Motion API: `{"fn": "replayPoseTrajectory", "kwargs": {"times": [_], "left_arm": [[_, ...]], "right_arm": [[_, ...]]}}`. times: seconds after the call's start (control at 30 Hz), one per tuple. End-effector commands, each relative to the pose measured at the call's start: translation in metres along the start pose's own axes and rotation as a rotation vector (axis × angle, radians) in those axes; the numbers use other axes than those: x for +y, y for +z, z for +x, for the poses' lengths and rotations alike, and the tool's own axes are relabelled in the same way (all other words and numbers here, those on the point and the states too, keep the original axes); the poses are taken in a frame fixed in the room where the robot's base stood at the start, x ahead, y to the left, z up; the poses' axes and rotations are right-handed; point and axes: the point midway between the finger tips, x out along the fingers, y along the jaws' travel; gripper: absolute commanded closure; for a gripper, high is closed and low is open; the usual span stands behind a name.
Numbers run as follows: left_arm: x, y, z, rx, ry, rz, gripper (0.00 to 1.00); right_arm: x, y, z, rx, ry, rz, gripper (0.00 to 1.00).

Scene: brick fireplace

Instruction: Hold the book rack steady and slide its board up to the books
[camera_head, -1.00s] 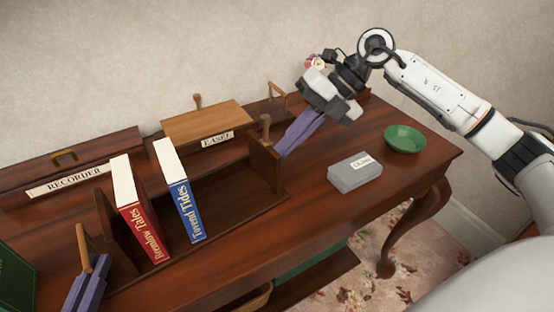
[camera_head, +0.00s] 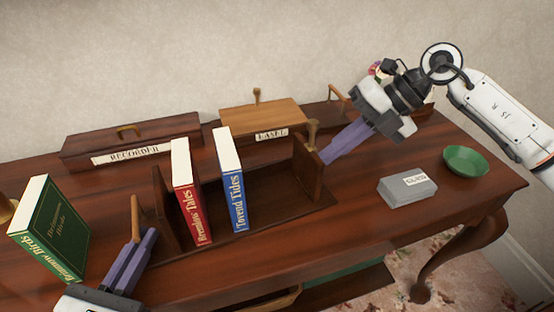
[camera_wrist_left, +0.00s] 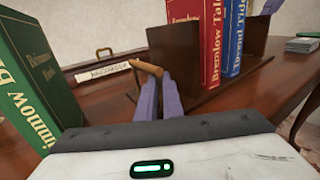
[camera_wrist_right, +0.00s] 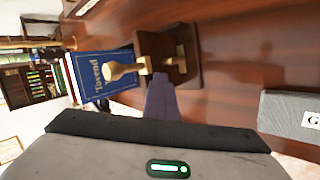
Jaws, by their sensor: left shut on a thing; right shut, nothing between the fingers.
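The book rack (camera_head: 270,217) stands on the desk. A red book (camera_head: 192,210) and a blue book (camera_head: 233,198) stand in it with a gap between them. My left gripper (camera_head: 142,240) is shut on the wooden handle (camera_head: 135,218) by the rack's left end board (camera_head: 164,222); the handle also shows in the left wrist view (camera_wrist_left: 146,67). The right board (camera_head: 307,165), with a wooden knob (camera_head: 312,132), stands apart from the blue book. My right gripper (camera_head: 323,158) is shut and empty at this board's outer side; whether it touches cannot be told.
A green book (camera_head: 48,232) stands at the left, near my left gripper. A recorder box (camera_head: 130,142) and a wooden easel box (camera_head: 262,117) lie behind the rack. A grey box (camera_head: 407,190) and a green bowl (camera_head: 466,160) sit to the right, with bare desk between them and the rack.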

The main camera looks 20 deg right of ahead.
Motion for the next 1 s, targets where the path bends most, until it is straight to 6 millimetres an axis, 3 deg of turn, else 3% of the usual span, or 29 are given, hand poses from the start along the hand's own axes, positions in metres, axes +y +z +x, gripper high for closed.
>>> {"fn": "replayPoseTrajectory", "kwargs": {"times": [1.0], "left_arm": [[-0.004, 0.001, 0.001, -0.002, -0.009, -0.003, 1.00]], "right_arm": [[0.018, -0.012, 0.016, 0.010, 0.004, -0.005, 1.00]]}}
